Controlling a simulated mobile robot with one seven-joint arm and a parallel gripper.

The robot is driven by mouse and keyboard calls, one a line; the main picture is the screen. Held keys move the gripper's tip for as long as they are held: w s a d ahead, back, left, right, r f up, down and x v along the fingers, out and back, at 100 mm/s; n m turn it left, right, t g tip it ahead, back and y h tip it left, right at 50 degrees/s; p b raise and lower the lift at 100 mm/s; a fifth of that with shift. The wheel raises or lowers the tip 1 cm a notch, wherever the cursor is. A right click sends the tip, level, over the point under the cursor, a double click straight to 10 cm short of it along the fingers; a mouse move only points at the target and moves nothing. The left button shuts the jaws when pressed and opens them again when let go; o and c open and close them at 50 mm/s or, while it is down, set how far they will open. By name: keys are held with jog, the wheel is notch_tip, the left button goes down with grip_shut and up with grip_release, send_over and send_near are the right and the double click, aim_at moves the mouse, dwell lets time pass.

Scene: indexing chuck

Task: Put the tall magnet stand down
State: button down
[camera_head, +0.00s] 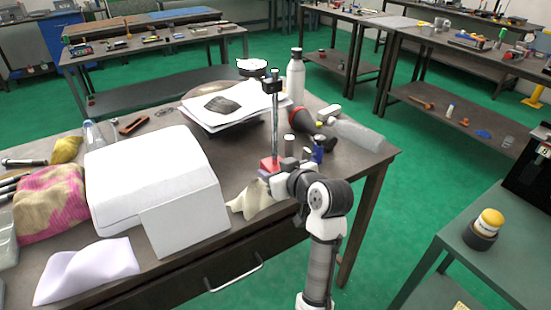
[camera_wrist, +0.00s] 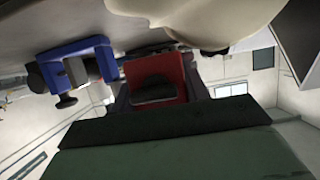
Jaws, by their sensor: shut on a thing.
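The tall magnet stand has a red base (camera_head: 268,163) and a thin upright metal rod (camera_head: 275,120) with a dark clamp at the top. It looks upright over the right part of the workbench. My gripper (camera_head: 273,172) is shut on its base, reaching in from the front right. In the wrist view the red base (camera_wrist: 155,80) sits straight in front of my gripper (camera_wrist: 160,115), with a dark recess in its face. The underside of the base is hidden, so I cannot tell whether it touches the bench.
A blue clamp-like thing (camera_wrist: 72,66) is close beside the base. The bench's front-right corner (camera_head: 370,165) looks clear.

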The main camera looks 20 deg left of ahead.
jog(key=shift+f, duration=1.85)
jog(key=shift+f, duration=0.2)
jog(key=c, duration=0.7)
grip_release()
